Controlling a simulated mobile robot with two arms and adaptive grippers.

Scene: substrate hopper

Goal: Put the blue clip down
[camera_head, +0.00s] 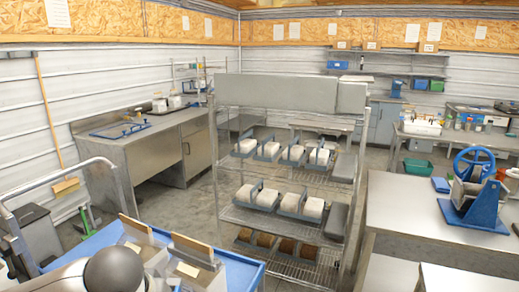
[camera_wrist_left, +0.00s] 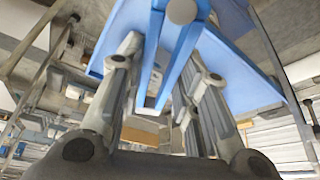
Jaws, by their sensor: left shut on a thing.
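In the left wrist view my left gripper (camera_wrist_left: 160,62) is shut on the blue clip (camera_wrist_left: 178,68), a narrow blue piece between the two grey fingers. A pale part of it or of something behind it shows at the top. A wide flat blue surface (camera_wrist_left: 238,75) fills the view behind the clip; I cannot tell whether the clip touches it. In the head view the clip and the left gripper's fingers do not show. My right gripper is in neither view.
A blue-topped cart (camera_head: 236,272) with bins stands at the lower left. A wire rack (camera_head: 285,222) with white and brown blocks in grey-blue holders stands in the middle. A metal table (camera_head: 405,215) with a blue hand-wheel device (camera_head: 474,195) is right. Bare floor shows left of the rack.

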